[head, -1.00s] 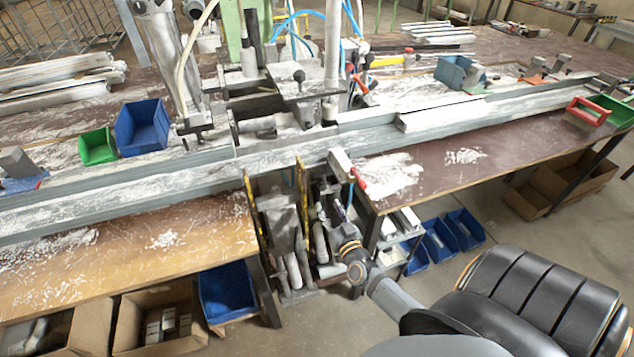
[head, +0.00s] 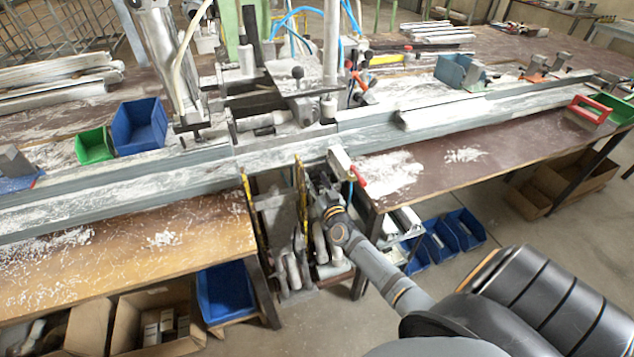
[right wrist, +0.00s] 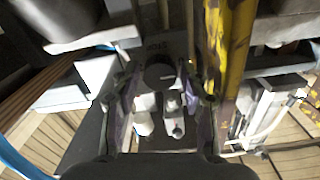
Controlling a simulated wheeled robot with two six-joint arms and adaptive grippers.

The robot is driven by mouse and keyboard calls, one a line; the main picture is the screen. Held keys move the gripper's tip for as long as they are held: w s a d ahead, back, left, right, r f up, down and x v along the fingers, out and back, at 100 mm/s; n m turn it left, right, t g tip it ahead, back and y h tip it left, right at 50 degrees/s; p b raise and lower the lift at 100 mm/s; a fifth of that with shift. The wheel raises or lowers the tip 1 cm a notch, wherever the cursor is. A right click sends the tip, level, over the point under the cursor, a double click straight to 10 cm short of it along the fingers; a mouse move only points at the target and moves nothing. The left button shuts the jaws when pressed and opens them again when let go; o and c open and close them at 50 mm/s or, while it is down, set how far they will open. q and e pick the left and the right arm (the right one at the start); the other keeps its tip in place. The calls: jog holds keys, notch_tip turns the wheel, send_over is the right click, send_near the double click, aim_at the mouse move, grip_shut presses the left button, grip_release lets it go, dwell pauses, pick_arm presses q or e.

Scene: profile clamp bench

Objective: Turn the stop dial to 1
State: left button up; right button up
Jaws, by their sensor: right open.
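The stop dial (right wrist: 157,76) is a dark round knob in the right wrist view, on a dark plate (right wrist: 155,48) whose lettering appears upside down. A short pale mark shows on the right part of the knob. I cannot read any numbers around it. My right gripper (right wrist: 161,93) is open, with one finger on each side of the dial in that view; I cannot tell whether they touch it. In the head view my right gripper (head: 322,188) is at the front of the machine, below the rail, and the dial cannot be made out there. My left gripper is not in view.
A yellow bar (right wrist: 232,50) runs close beside the right finger in the wrist view. In the head view a long metal rail (head: 190,172) crosses above the gripper. A red-handled clamp (head: 341,162) sits just above it. Blue bins (head: 440,240) stand below the right table.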

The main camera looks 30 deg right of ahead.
jog(key=c, duration=0.9)
jog(key=shift+m, duration=0.3)
jog(key=m, duration=1.1)
jog(key=shift+f, duration=0.1)
jog(key=o, duration=0.9)
